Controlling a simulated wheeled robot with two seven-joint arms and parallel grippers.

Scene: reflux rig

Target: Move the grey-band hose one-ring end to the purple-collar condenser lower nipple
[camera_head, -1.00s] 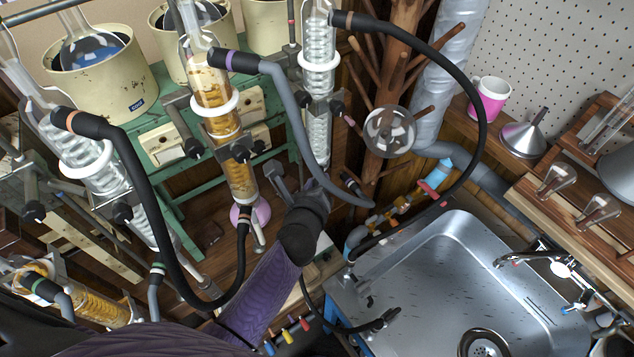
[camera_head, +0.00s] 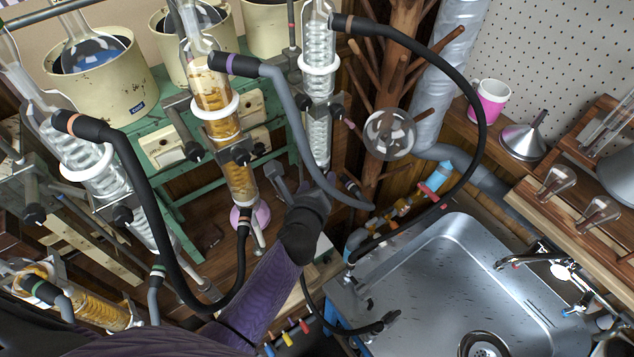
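My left arm comes in from the lower left in its purple sleeve. Its gripper (camera_head: 322,184) is at the foot of the right coil condenser (camera_head: 318,125), seen from behind; the wrist hides the fingertips. A dark hose end with a faint band (camera_head: 350,188) is beside the gripper; I cannot tell whether it is held. A loose black hose end (camera_head: 386,320) hangs at the sink's left rim; its band is unclear. The middle amber-filled column (camera_head: 212,90) has a purple piece (camera_head: 262,213) at its foot, possibly the purple collar. My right gripper is out of view.
A grey hose with a purple band (camera_head: 232,63) and a black hose with an orange band (camera_head: 70,122) arch between the glassware. Another black hose (camera_head: 480,100) loops over the sink (camera_head: 440,270). A wooden peg stand (camera_head: 395,80) is behind.

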